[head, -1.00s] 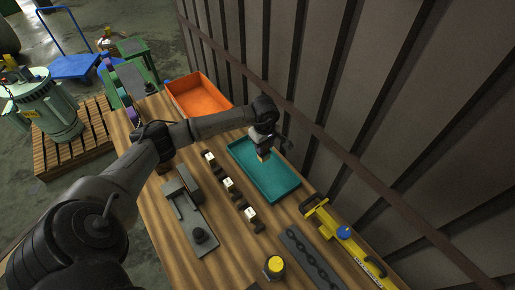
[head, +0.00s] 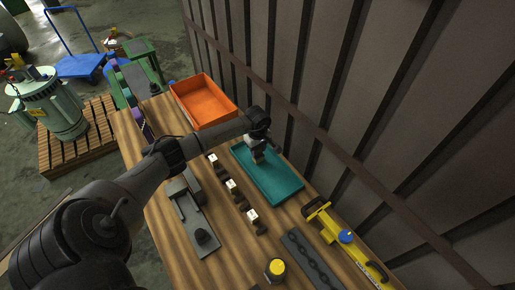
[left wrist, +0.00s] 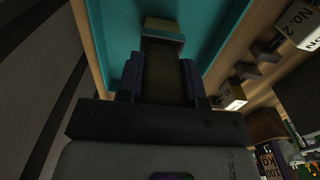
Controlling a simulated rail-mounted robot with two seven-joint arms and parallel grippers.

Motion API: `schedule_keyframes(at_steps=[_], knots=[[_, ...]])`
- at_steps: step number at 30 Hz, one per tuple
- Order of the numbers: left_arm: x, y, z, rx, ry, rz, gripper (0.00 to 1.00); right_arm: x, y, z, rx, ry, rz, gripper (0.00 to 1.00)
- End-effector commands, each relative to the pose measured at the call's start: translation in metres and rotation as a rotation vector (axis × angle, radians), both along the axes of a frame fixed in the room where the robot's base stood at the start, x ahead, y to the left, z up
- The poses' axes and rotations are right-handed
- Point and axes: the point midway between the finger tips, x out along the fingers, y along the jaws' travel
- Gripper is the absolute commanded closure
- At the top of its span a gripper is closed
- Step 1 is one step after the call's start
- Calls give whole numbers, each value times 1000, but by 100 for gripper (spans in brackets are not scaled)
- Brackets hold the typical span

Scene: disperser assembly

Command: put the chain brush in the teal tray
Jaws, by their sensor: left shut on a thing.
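The teal tray (head: 285,191) lies on the wooden bench next to the wall in the head view. It also fills the upper middle of the left wrist view (left wrist: 112,28). My left gripper (head: 258,158) is over the far half of the tray, pointing down. In the left wrist view my left gripper (left wrist: 163,80) is shut on the chain brush (left wrist: 163,60), a dark brown body with a pale tan end over the tray. The brush is mostly hidden by the gripper in the head view. I cannot tell whether it touches the tray floor. My right gripper is out of view.
An orange bin (head: 205,101) stands beyond the tray. Dark holders with white labels (head: 232,186) line its left side, with a grey fixture (head: 194,220) further left. A yellow-capped jar (head: 275,269), dark chain rail (head: 312,260) and yellow tool (head: 345,237) lie nearer. The wall borders the right.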

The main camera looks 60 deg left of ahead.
Motion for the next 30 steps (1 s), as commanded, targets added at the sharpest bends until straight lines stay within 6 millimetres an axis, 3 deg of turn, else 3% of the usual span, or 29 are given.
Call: schedule_keyframes(at_steps=[12,13,18,21,30], knots=[[0,1,-5,2,-1,0,94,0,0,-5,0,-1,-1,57],[0,1,-4,2,-1,0,64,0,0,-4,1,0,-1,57],[0,0,-4,1,-1,0,48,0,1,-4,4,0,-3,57],[0,0,-4,1,-1,0,41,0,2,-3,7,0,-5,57],[0,0,0,0,-1,0,41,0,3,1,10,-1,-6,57]])
